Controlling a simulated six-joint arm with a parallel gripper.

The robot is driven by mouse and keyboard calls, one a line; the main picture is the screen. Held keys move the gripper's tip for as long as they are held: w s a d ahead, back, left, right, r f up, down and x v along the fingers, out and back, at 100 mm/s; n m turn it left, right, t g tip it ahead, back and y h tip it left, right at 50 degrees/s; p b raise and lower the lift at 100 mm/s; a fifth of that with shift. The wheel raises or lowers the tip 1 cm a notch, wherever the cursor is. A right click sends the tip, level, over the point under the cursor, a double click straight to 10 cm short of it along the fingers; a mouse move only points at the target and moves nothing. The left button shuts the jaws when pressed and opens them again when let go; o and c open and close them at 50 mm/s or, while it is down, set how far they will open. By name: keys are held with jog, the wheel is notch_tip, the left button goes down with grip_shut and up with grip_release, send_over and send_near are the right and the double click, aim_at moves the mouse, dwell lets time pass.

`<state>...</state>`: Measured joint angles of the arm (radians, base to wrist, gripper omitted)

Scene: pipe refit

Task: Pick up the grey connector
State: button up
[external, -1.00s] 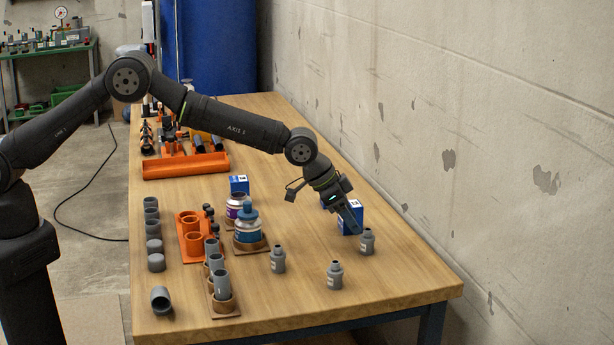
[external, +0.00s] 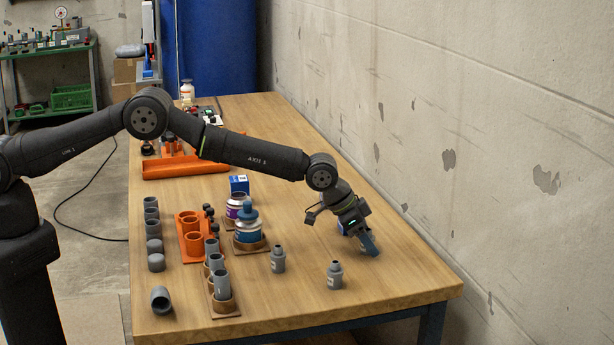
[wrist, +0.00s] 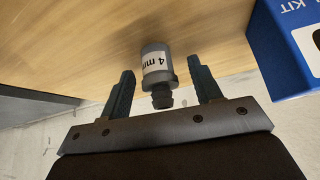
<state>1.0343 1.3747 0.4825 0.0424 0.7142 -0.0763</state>
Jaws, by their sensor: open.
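In the wrist view a grey connector (wrist: 155,62) with a white "4 mm" label lies between the two fingers of my gripper, with a visible gap on each side. Its narrow end points toward the palm. My gripper (external: 370,247) is open, tilted down over the right side of the table, and hides this connector in the external view. Two other grey connectors stand upright to the left and front of it: one (external: 278,260) beside the paint-like jar, one (external: 335,276) nearer the table's front.
A blue kit box (wrist: 290,55) stands close beside my gripper, mostly hidden in the external view. A blue-capped jar (external: 248,226), an orange holder (external: 194,254) and several grey pipe pieces (external: 161,299) stand to the left. The front right tabletop is clear.

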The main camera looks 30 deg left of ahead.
jog(key=c, duration=1.1)
jog(key=shift+o, duration=0.2)
